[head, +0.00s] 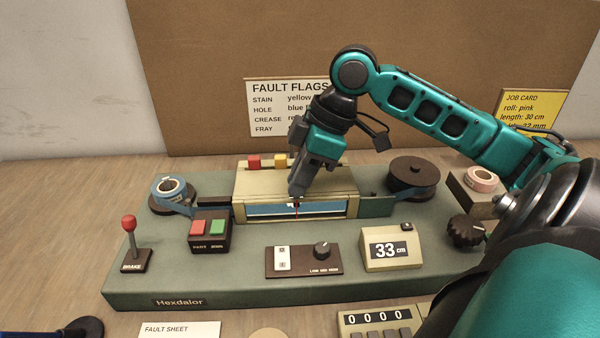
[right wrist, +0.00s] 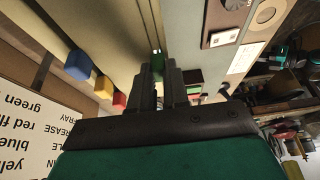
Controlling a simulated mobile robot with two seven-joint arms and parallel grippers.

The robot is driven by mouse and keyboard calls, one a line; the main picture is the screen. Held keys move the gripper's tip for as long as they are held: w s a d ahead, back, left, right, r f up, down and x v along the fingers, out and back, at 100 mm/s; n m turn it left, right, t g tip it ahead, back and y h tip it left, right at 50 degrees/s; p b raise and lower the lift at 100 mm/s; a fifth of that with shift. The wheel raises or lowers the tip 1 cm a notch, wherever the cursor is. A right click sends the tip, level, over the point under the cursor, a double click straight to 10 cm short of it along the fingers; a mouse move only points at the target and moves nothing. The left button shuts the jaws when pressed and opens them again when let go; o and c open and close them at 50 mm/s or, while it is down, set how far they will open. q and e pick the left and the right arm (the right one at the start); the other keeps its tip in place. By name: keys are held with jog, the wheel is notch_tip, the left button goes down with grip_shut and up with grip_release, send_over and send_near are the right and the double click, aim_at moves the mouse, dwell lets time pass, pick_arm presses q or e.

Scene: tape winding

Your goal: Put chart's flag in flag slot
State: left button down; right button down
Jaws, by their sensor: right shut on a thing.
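My right gripper (head: 296,194) is low over the front of the beige housing (head: 345,186), above its lit window (head: 265,209) with blue tape inside. In the right wrist view its fingers (right wrist: 160,66) are shut on a small, mostly hidden green thing (right wrist: 156,48), which looks like a green flag. A red flag (head: 253,161) and a yellow flag (head: 280,160) stand on the housing's back edge; a blue flag (right wrist: 77,65) shows in the right wrist view. The fault flags chart (head: 270,105) is partly covered by my arm. I cannot make out the flag slot. My left gripper is not in view.
A blue tape roll (head: 168,187) sits left of the housing and a dark reel (head: 413,174) right of it. In front are red and green buttons (head: 208,229), a brake lever (head: 130,240), a knob panel (head: 303,260) and a 33 cm display (head: 388,250).

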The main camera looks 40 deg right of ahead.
jog(key=c, duration=1)
grip_release()
jog(key=shift+c, duration=0.2)
jog(key=shift+o, duration=0.3)
jog(key=shift+o, duration=1.3)
